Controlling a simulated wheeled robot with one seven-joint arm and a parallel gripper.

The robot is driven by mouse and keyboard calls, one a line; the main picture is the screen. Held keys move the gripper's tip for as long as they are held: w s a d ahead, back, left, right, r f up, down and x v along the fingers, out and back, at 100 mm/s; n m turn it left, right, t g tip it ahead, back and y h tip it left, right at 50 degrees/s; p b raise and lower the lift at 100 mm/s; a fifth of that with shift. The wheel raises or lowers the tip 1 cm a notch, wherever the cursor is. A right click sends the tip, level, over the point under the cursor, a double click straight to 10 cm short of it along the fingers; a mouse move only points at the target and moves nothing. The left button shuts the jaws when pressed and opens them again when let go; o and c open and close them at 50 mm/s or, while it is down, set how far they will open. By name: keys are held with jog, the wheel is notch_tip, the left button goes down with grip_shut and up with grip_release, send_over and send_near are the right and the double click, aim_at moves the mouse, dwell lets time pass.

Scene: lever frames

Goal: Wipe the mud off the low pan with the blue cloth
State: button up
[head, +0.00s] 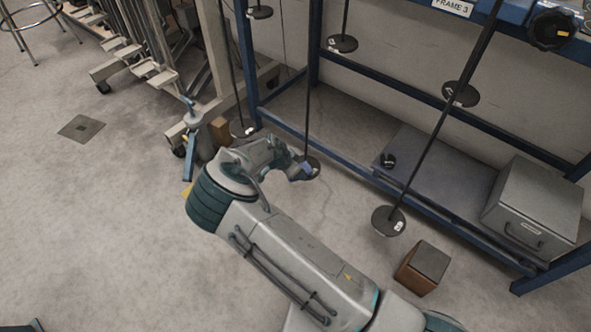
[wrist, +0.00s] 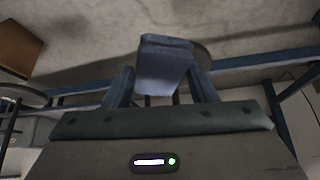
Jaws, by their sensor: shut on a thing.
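My gripper (head: 296,174) is low beside a dark round pan (head: 314,171) hanging on a thin rod from the blue frame. It is shut on the blue cloth (head: 307,168), which overlaps the pan in the head view; I cannot tell if they touch. In the wrist view the folded cloth (wrist: 165,65) stands between my fingers (wrist: 162,88), with part of a dark disc (wrist: 204,54) behind it. Two other low pans hang to the left (head: 242,130) and right (head: 386,222). No mud can be made out; the cloth and gripper hide part of the middle pan.
Higher discs (head: 342,43) hang behind on rods of the blue frame (head: 400,182). A brown block (head: 421,268) and a grey metal box (head: 533,208) are at the right. The floor (head: 95,220) at left is open.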

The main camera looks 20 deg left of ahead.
jog(key=shift+w+a+r, duration=0.25)
jog(key=shift+a, duration=0.1)
jog(key=shift+s+d, duration=0.15)
jog(key=shift+d, duration=0.25)
jog(key=shift+d+f, duration=0.1)
